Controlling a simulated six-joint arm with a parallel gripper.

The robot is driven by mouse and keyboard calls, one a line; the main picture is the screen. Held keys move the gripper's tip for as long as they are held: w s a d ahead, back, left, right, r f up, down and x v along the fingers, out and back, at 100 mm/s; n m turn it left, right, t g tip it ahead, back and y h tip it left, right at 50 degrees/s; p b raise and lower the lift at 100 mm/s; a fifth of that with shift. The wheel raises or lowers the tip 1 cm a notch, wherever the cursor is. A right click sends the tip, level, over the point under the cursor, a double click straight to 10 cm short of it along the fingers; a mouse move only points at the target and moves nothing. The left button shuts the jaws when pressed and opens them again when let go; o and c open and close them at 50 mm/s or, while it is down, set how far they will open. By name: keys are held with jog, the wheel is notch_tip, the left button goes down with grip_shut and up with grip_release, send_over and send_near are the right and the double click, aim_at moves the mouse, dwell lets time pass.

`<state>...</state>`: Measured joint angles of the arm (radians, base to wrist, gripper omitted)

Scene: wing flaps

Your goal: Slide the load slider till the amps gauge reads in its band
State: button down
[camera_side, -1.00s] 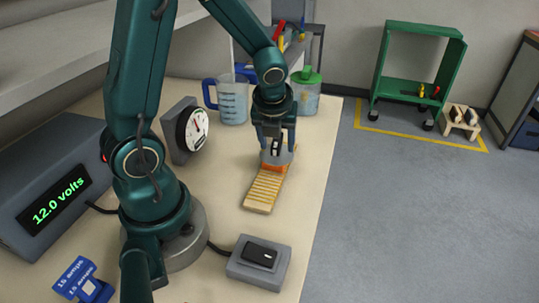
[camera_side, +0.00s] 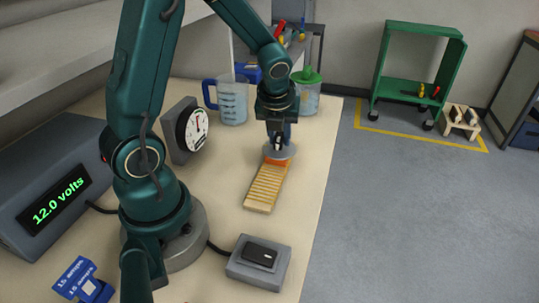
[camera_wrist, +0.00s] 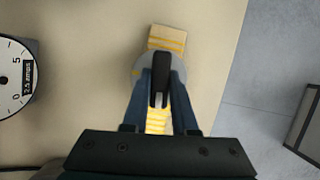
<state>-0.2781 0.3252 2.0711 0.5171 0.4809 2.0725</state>
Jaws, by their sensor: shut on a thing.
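The load slider is a pale wooden track (camera_side: 266,187) wound with yellow wire. It carries a grey round carriage (camera_side: 288,153) with an orange edge, near the track's far end. My gripper (camera_side: 279,137) is shut on the carriage's black knob, seen upright between the fingers in the wrist view (camera_wrist: 159,80). The fingers hide part of the track and carriage. The amps gauge (camera_side: 197,130) is a white dial in a grey housing with a red mark and needle. Its dial also shows at the wrist view's left edge (camera_wrist: 14,85), cut off. I cannot read its exact value.
A grey supply (camera_side: 60,195) reads 12.0 volts. A blue-handled jug (camera_side: 232,100) and a green-lidded jug (camera_side: 308,92) stand behind the slider. A grey box with a black switch (camera_side: 258,262) and a blue card (camera_side: 84,280) are in front. The table's right edge is close.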

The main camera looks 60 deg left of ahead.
aim_at(278, 158)
jog(key=shift+w, duration=0.1)
jog(key=c, duration=0.6)
grip_release()
jog(key=shift+v, duration=4)
jog(key=shift+r, duration=0.1)
jog(key=s+d+r+n+t+h, duration=0.1)
jog(key=s+d+n, duration=0.2)
jog(key=n, duration=0.5)
jog(key=s+d+r+n+t+h, duration=0.1)
jog(key=s+d+n, duration=0.3)
jog(key=n, duration=0.5)
jog(key=s+d+r+n+t+h, duration=0.1)
jog(key=s+d+n, duration=0.2)
jog(key=n, duration=0.5)
jog(key=shift+s+d+r+h, duration=0.25)
jog(key=shift+d+r+h, duration=0.05)
jog(key=shift+d, duration=0.2)
